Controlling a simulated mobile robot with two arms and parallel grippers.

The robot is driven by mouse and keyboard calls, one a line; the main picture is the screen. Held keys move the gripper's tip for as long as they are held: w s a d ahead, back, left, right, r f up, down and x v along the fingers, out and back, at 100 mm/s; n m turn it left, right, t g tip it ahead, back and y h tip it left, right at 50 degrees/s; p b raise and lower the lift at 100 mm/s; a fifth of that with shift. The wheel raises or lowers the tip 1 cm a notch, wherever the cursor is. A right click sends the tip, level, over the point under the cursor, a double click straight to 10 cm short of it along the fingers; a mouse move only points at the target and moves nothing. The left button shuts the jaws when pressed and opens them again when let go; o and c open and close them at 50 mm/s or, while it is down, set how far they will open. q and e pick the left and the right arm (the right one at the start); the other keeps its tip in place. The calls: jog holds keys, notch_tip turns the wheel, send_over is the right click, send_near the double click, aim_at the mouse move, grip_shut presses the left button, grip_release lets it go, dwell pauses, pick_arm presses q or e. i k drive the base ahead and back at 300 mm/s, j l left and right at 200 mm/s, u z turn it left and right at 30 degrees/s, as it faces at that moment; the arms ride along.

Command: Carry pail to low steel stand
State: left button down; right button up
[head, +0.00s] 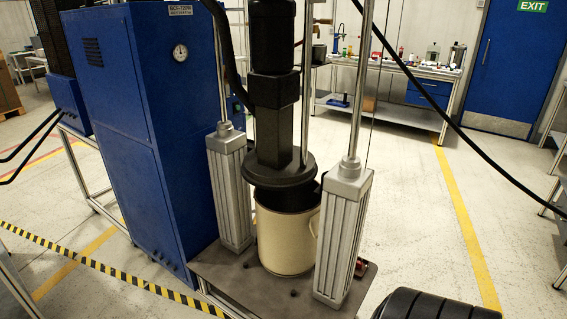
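A cream cylindrical pail (283,240) stands upright on a dark steel base plate (222,270), between two ribbed grey cylinders. A loop handle shows on its right side. A black round pump plate (281,170) sits over the top of the pail and hides its rim; whether the two touch cannot be told. I cannot make out a separate low steel stand in the head view. Neither of my grippers is in view.
A tall blue cabinet (150,130) stands left of the pump. Yellow-black tape (110,270) crosses the lower left. A black ribbed object (435,305) is cut off at the bottom edge. A workbench (385,115) with bottles stands at the back.

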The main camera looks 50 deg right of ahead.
aim_at(288, 221)
jog(key=l+u, duration=0.15)
jog(key=l, duration=0.25)
jog(key=k+l+u, duration=0.2)
jog(key=l, duration=0.15)
jog(key=l+u, duration=0.15)
jog(key=l, duration=0.25)
jog(key=k+l+u, duration=0.15)
jog(key=l, duration=0.2)
jog(key=l+u, duration=0.15)
jog(key=l, duration=0.2)
jog(key=k+l, duration=0.15)
jog(key=l, duration=0.25)
jog(key=k+l, duration=0.2)
jog(key=l, duration=0.25)
jog(key=k+l+u, duration=0.1)
jog(key=l, duration=0.3)
jog(key=k+l, duration=0.25)
jog(key=l, duration=0.2)
jog(key=k+l, duration=0.2)
jog(key=l, duration=0.2)
jog(key=k+l, duration=0.15)
jog(key=l, duration=0.25)
jog(key=k+l+u, duration=0.1)
jog(key=l, duration=0.3)
jog(key=k, duration=0.1)
